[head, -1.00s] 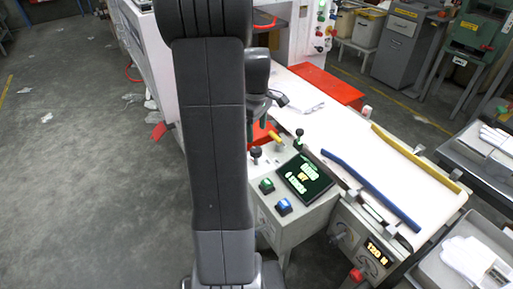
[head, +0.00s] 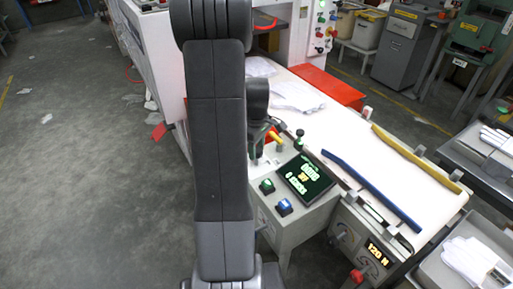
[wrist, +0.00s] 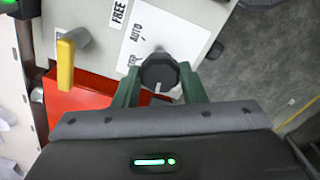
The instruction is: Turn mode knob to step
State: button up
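In the wrist view a black faceted mode knob (wrist: 159,72) with a white pointer line sits on a white label plate. The line lies toward the lower side of the knob in the picture. The plate reads AUTO, with a partly covered word ending in "TEP" below it. My gripper (wrist: 161,79) has its two green fingers on either side of the knob, very close to its sides. I cannot tell whether they press on it. In the head view my gripper (head: 264,142) is low over the panel, largely hidden by my arm, and the knob is not visible.
A yellow-handled lever (wrist: 66,62) stands left of the knob, near a FREE label (wrist: 119,12). A red part (wrist: 76,108) lies below it. The control box has a display (head: 304,177), a green button (head: 267,186) and a blue button (head: 284,206). A white worktable (head: 350,140) extends right.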

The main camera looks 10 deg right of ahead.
jog(key=shift+c, duration=1.3)
jog(key=shift+m, duration=0.3)
jog(key=m, duration=1.1)
jog(key=o, duration=1)
